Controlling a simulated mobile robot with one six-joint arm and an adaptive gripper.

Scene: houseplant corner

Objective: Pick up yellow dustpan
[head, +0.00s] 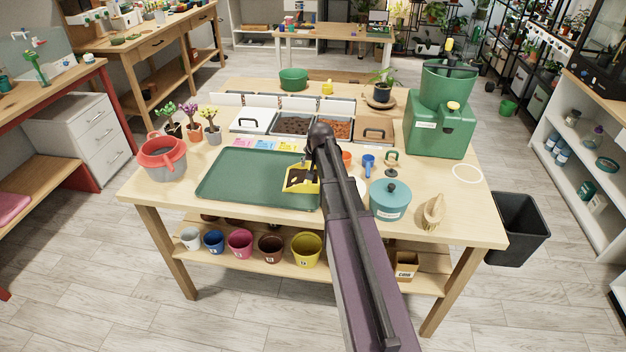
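The yellow dustpan (301,190) is at the right end of the green tray (240,178) on the wooden table, with dark soil in its pan. My arm reaches in from the bottom of the head view and bends down just behind the dustpan. My gripper (308,166) shows only as a small grey and dark shape at the back of the dustpan, partly hidden by my arm. I cannot tell whether its fingers are open or shut, or whether they touch the dustpan. The handle is not clearly visible.
A teal lidded pot (390,203) and a wooden scoop-like piece (433,212) stand to the right. A red and grey watering pot (164,158) is at the left. Soil bins (296,124) line the back, and a green machine (438,130) stands at the back right.

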